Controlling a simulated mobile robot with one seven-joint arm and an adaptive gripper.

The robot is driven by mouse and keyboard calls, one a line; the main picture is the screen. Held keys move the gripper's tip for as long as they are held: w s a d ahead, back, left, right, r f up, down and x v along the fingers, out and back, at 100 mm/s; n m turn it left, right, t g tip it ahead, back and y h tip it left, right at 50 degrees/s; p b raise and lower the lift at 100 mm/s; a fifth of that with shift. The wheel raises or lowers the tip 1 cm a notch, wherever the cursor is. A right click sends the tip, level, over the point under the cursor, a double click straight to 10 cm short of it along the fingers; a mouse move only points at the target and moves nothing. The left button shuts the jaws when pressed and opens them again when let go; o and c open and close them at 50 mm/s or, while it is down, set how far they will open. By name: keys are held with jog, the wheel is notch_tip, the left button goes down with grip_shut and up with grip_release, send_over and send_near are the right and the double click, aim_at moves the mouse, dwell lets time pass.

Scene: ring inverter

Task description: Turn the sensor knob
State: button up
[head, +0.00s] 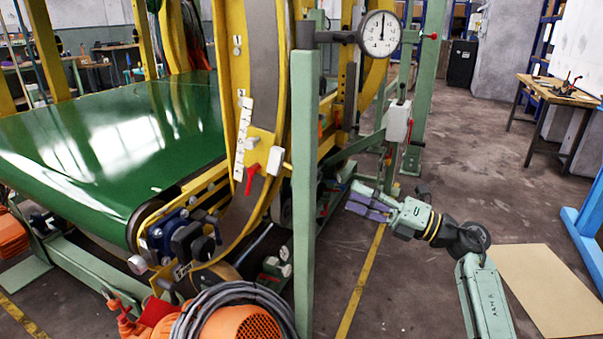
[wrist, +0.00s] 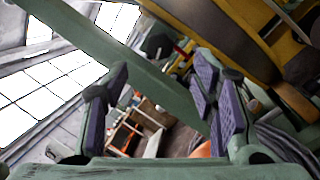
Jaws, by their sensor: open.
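I cannot tell for sure which part is the sensor knob. A white box (head: 276,160) sits on the yellow ring frame, with a red lever (head: 251,184) beside it. Another white box (head: 398,121) is on the far side, above my gripper. A round dial gauge (head: 381,34) stands on top, with a small red knob (head: 433,36) to its right. My gripper (head: 364,202) is open, with purple pads, to the right of the green post and apart from these parts. In the wrist view my gripper's fingers (wrist: 160,95) are spread with nothing held between them.
A green post (head: 305,200) stands between my gripper and the near ring side; it crosses the wrist view as a diagonal bar (wrist: 130,62). The green conveyor belt (head: 110,130) fills the left. Open floor (head: 450,150) lies to the right.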

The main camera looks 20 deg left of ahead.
aim_at(319, 181)
jog(key=p+x, duration=0.2)
jog(key=x, duration=0.8)
jog(key=shift+a+r+p, duration=0.1)
jog(key=shift+a+p, duration=0.2)
jog(key=shift+a, duration=0.05)
jog(key=c, duration=1.2)
jog(key=shift+m, duration=0.3)
jog(key=m, duration=0.5)
jog(key=shift+p, duration=0.35)
jog(key=shift+m+p, duration=0.65)
jog(key=shift+m, duration=1.85)
